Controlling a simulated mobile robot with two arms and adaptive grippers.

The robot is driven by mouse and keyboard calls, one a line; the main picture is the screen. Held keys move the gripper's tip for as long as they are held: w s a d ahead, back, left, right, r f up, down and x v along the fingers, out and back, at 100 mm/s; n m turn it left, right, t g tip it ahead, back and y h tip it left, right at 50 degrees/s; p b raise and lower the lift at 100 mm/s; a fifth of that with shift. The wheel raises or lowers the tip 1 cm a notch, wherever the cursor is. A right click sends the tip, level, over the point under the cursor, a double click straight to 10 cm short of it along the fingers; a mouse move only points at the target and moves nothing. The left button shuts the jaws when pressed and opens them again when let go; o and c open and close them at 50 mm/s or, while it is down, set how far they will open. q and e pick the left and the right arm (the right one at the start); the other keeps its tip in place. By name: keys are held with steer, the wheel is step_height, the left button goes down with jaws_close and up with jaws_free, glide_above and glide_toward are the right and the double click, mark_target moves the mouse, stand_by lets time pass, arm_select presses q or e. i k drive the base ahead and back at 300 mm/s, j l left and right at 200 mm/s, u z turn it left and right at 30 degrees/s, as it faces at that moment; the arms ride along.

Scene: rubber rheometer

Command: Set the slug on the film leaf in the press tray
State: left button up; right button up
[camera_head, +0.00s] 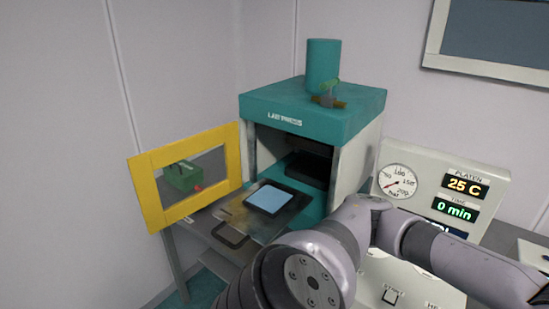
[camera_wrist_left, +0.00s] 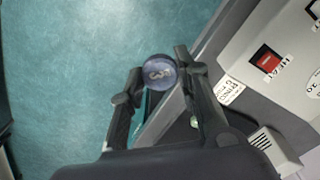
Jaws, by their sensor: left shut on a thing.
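The slug (camera_wrist_left: 159,72) is a small round dark blue-grey piece with pale lettering on its face. In the left wrist view it sits between the fingertips of my left gripper (camera_wrist_left: 161,78), which is shut on it, above the floor beside a console. The press tray (camera_head: 225,214) is a metal plate with a front handle, drawn out of the teal press (camera_head: 313,112) in the head view. The film leaf (camera_head: 269,199) is a light blue square in a dark frame on the tray, with nothing on it. My left gripper's fingers are hidden in the head view. My right gripper is out of view.
The yellow-framed press door (camera_head: 149,207) stands open at the left, with a green box (camera_head: 184,176) seen through its window. The control console (camera_head: 425,185), with a dial and displays, stands right of the press. My grey arm links cover the lower middle.

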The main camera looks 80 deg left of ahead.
mark_target(270, 198)
steer(key=u, duration=1.4)
steer(key=k+j, duration=0.05)
